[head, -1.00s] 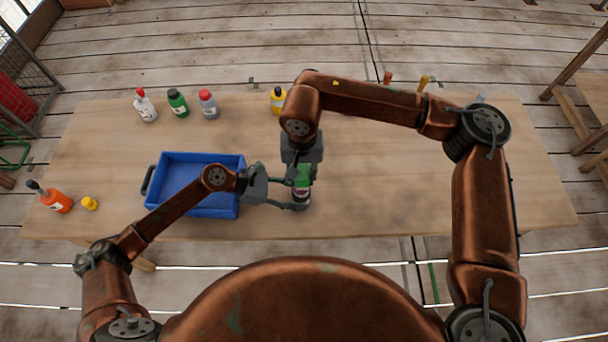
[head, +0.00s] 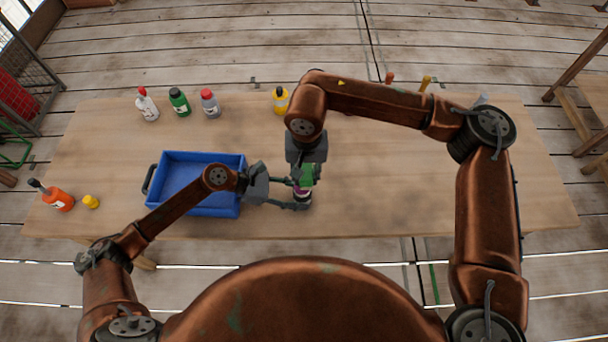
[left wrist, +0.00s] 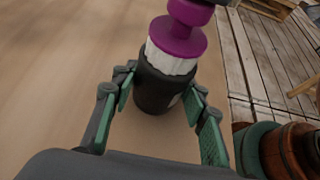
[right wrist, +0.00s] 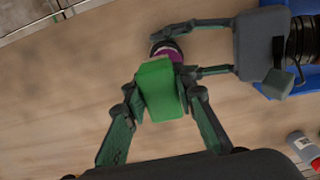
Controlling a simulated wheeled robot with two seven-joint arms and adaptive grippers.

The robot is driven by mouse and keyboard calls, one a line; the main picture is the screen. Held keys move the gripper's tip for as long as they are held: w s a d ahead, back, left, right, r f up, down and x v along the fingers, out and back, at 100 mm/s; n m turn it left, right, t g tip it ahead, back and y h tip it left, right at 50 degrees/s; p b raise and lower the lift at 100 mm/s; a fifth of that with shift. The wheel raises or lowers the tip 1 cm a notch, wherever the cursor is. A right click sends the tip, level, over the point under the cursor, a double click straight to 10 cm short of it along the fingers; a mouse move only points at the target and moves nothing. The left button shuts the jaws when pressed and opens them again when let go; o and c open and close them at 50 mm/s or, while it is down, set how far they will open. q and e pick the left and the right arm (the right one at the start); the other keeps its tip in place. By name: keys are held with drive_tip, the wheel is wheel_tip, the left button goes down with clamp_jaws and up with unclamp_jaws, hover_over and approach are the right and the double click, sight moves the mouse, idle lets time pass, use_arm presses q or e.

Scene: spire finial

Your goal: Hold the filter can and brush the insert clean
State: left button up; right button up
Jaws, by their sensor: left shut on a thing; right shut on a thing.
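The black filter can (left wrist: 160,90) stands upright on the bench near its front edge. My left gripper (head: 299,199) is shut around the can, with one finger on each side in the left wrist view.
An empty-looking blue tray (head: 196,211) sits left of the can, under my left forearm. Several bottles, including a green one (head: 179,103), stand along the back. An orange bottle (head: 58,200) and a yellow piece (head: 91,202) are at far left.

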drive_tip(key=shift+a+r, duration=0.1)
drive_tip(key=shift+a, duration=1)
drive_tip(key=shift+d, duration=0.2)
drive_tip(key=shift+d, duration=0.95)
drive_tip(key=shift+a+f, duration=0.2)
drive_tip(key=shift+a, duration=0.95)
drive_tip(key=shift+d, duration=0.65)
drive_tip(key=d+r, duration=0.5)
drive_tip(key=r, duration=0.2)
